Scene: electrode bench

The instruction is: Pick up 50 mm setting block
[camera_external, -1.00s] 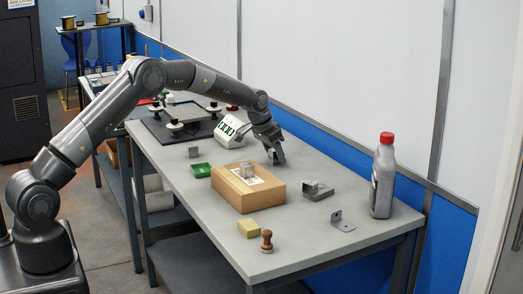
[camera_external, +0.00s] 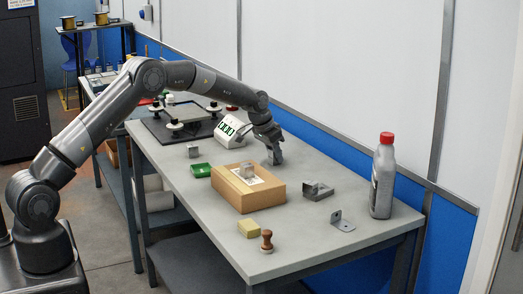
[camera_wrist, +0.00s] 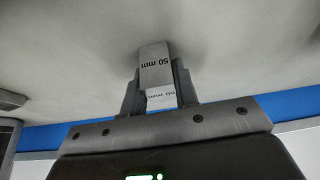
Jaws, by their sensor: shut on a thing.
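The 50 mm setting block (camera_wrist: 154,68) is a grey metal block with "50 mm" printed on two faces. In the wrist view it stands between the two fingers of my gripper (camera_wrist: 157,82), which are shut on its sides. In the external view my gripper (camera_external: 274,157) points down at the bench top near the wall, behind the cardboard box. The block cannot be made out there, and I cannot tell whether it still touches the bench.
On the bench (camera_external: 330,252) a cardboard box (camera_external: 243,195) with a metal block on top lies in front of my gripper. A white device (camera_external: 229,131) is close on the left. A grey bottle (camera_external: 383,180) and metal brackets (camera_external: 317,190) stand to the right.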

